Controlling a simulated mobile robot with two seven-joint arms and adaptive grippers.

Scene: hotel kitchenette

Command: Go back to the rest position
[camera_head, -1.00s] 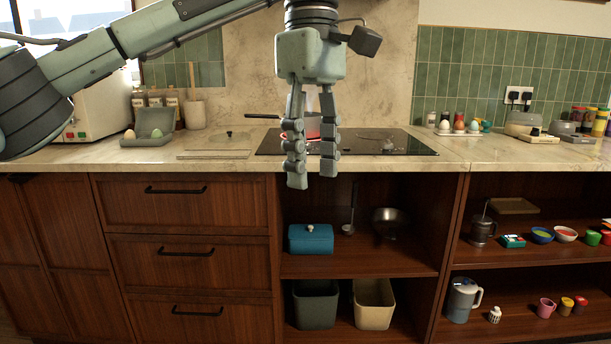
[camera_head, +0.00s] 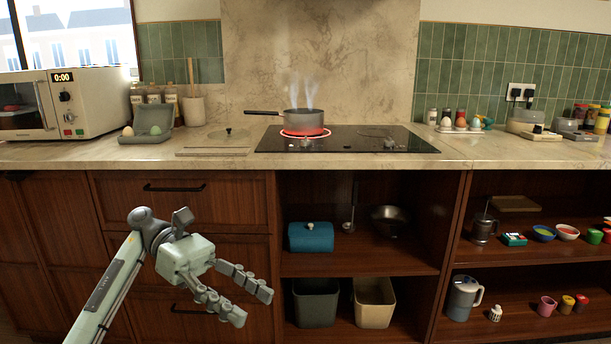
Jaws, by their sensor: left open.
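My left gripper (camera_head: 255,302) is open and empty. It hangs low in front of the wooden drawers (camera_head: 180,255), at the lower left of the head view, with its fingers pointing right and slightly down. My left arm comes in from the bottom edge. It is well below the worktop and apart from the stove. My right gripper is not in view.
A steaming saucepan (camera_head: 303,119) stands on a glowing red burner of the black cooktop (camera_head: 400,146). A microwave (camera_head: 90,101) and an egg box (camera_head: 150,121) stand at left. Open shelves (camera_head: 360,264) hold a blue box (camera_head: 310,237), bins and cups. The worktop front is clear.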

